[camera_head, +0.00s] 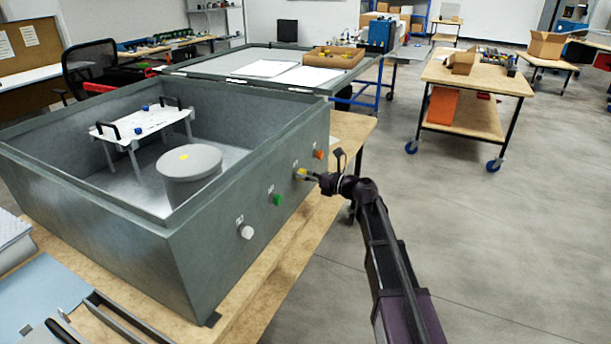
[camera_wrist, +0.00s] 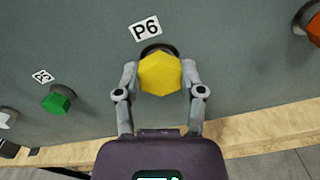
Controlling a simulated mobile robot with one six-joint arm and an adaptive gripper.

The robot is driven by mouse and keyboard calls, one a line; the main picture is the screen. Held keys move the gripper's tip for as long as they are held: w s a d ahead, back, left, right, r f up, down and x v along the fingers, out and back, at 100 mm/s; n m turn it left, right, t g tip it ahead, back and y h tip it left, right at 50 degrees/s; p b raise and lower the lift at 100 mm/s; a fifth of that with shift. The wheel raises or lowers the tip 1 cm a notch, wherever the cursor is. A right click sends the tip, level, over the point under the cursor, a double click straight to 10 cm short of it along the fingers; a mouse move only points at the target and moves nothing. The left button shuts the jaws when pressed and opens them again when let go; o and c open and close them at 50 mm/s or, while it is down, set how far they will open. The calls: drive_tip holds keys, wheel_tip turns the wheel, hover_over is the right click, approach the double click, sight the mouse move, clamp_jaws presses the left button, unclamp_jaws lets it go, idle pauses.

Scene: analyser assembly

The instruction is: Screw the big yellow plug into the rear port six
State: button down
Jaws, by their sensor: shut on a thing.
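The big yellow plug (camera_wrist: 160,73) has a faceted head and sits at the port labelled P6 (camera_wrist: 145,28) on the grey box wall. A dark port rim (camera_wrist: 160,48) shows just above the plug; how deep the plug sits is hidden. My gripper (camera_wrist: 160,80) has a finger on each side of the yellow head and is shut on it. In the head view my gripper (camera_head: 318,178) reaches the box's right wall from the right, with a bit of the yellow plug (camera_head: 301,173) showing at the wall.
A green plug (camera_wrist: 57,101) sits at the port left of P6, and a white plug (camera_head: 246,231) is farther along. An orange plug (camera_head: 319,154) is on the other side. The grey box (camera_head: 110,220) stands on a wooden table (camera_head: 262,272). Open floor lies right.

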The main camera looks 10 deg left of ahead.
drive_tip(key=shift+w+f+m, duration=0.1)
drive_tip(key=shift+f+m, duration=0.05)
drive_tip(key=shift+m, duration=4.05)
drive_tip(key=shift+c, duration=1.6)
unclamp_jaws()
